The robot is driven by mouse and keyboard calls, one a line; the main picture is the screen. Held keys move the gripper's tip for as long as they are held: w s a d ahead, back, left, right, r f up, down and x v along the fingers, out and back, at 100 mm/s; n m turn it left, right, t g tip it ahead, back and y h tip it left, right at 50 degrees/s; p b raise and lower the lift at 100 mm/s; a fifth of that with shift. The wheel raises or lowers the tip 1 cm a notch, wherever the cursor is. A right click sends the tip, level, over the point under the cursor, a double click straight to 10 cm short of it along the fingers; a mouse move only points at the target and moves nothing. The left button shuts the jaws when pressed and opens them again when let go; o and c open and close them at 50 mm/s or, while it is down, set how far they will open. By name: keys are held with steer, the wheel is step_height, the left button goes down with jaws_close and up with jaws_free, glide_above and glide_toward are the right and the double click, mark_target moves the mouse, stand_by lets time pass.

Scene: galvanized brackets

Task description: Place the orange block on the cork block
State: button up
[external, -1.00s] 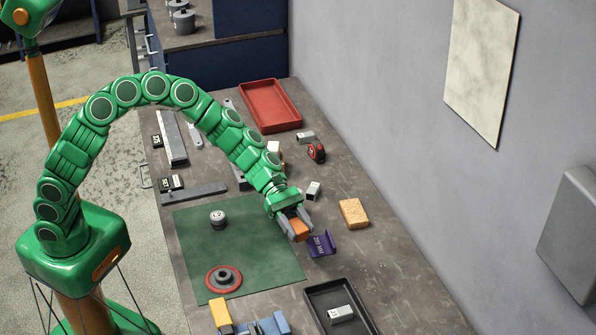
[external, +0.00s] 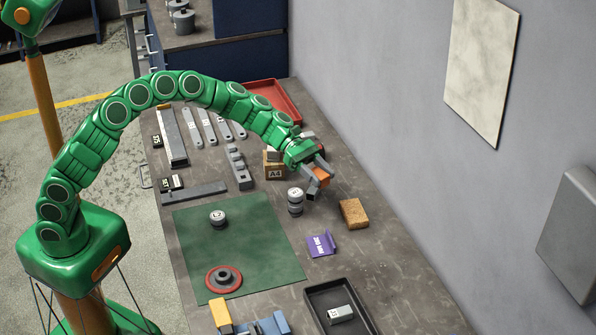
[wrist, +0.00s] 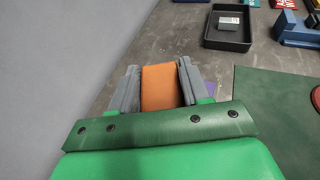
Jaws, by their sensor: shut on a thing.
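My gripper (external: 318,180) is shut on the orange block (external: 322,174) and holds it above the bench, behind and to the left of the cork block in the external view. The orange block also shows between the two grey fingers in the wrist view (wrist: 160,88). The cork block (external: 354,213) is tan and speckled and lies flat on the bench, with nothing on top. It is apart from the gripper and cannot be seen in the wrist view.
A purple bracket (external: 321,244) and a stack of grey weights (external: 295,202) stand near the cork block. A box labelled A4 (external: 274,165) is left of my gripper. A black tray (external: 313,297) is at the front, a red tray (external: 287,98) at the back. The wall is right.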

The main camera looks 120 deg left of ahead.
steer(key=w+a+f, duration=0.3)
steer(key=w+a, duration=0.1)
steer(key=w, duration=0.2)
glide_above(355, 211)
steer(key=shift+s+d+f, duration=0.1)
steer(key=shift+s+f, duration=0.05)
steer(key=shift+f, duration=1.1)
steer(key=shift+s+f, duration=0.15)
steer(key=shift+f, duration=1.1)
steer(key=shift+w+f, duration=0.2)
steer(key=shift+f, duration=1.7)
steer(key=shift+f, duration=0.1)
steer(key=o, duration=1.2)
steer(key=shift+f, duration=0.1)
steer(key=shift+c, duration=0.2)
